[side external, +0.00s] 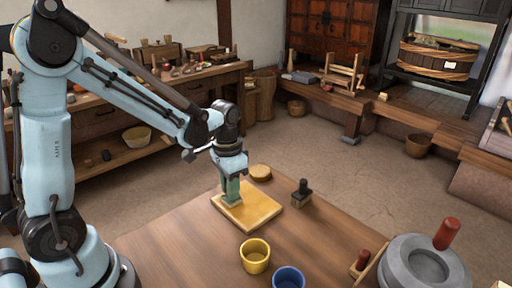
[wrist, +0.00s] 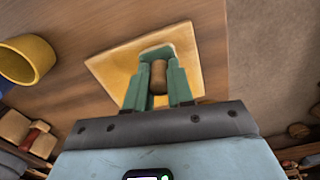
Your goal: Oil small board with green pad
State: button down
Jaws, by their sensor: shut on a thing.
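The small board (side external: 258,212) is a pale yellow-tan rectangle lying flat on the wooden table. It also shows in the wrist view (wrist: 112,65). My gripper (side external: 231,188) points down over the board's far left part. In the wrist view its green fingers (wrist: 158,82) are shut on the brown wooden grip of the green pad (wrist: 157,53). The pad's green base also shows in the side view (side external: 230,203), low at the board and apparently touching it. The board under the pad is hidden, and my fingers cover part of the grip.
A yellow cup (side external: 255,257) and a blue cup (side external: 288,279) stand at the front. A round wooden piece (side external: 260,172) and a dark-handled block (side external: 301,194) are beyond the board. A grey quern (side external: 425,264) stands right. The table between the block and quern is clear.

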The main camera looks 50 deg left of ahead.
jog(key=shift+a, duration=1.9)
jog(key=shift+a+r, duration=0.1)
jog(key=shift+r, duration=0.1)
notch_tip(320, 180, up, 8)
jog(key=shift+f, duration=0.15)
